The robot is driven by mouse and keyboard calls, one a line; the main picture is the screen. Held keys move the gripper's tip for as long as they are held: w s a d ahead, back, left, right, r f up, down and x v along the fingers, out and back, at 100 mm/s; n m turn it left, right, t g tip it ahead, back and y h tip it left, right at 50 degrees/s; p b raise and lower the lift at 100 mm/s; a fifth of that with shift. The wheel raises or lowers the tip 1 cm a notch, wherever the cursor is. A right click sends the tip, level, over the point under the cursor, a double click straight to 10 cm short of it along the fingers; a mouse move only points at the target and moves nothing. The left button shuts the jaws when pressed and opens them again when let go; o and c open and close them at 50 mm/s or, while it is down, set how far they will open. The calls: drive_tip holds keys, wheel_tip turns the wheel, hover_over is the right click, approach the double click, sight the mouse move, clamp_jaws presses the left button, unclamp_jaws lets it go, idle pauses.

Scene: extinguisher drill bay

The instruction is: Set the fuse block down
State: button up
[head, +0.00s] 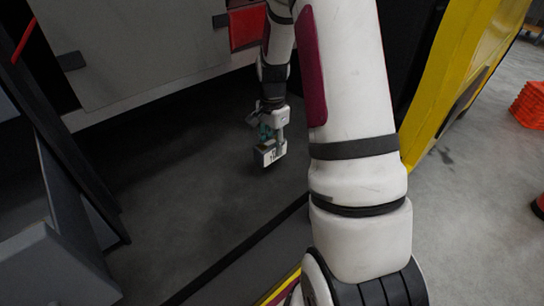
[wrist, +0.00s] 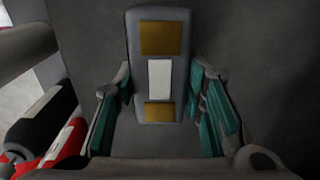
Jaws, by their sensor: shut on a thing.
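The fuse block (head: 270,153) hangs at the end of my arm in the head view, small and pale. In the wrist view the fuse block (wrist: 160,80) is a grey upright slab with a white label between two brown-orange patches. My gripper (head: 271,137) is shut on it, with teal-padded fingers at its left and right sides in the wrist view. The dark floor (head: 215,185) lies around and below it. I cannot tell whether the block touches the floor.
A yellow panel (head: 452,75) stands right of my arm. Grey framework (head: 65,215) is at the left and a pale panel (head: 140,50) at the back. Red and black cylinders (wrist: 62,150) lie at the wrist view's lower left. Orange stacked items (head: 530,105) are far right.

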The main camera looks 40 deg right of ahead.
sight(272, 153)
drive_tip(key=shift+f+b, duration=0.55)
drive_tip(key=shift+f, duration=1.4)
drive_tip(key=shift+f, duration=0.1)
drive_tip(key=o, duration=1.3)
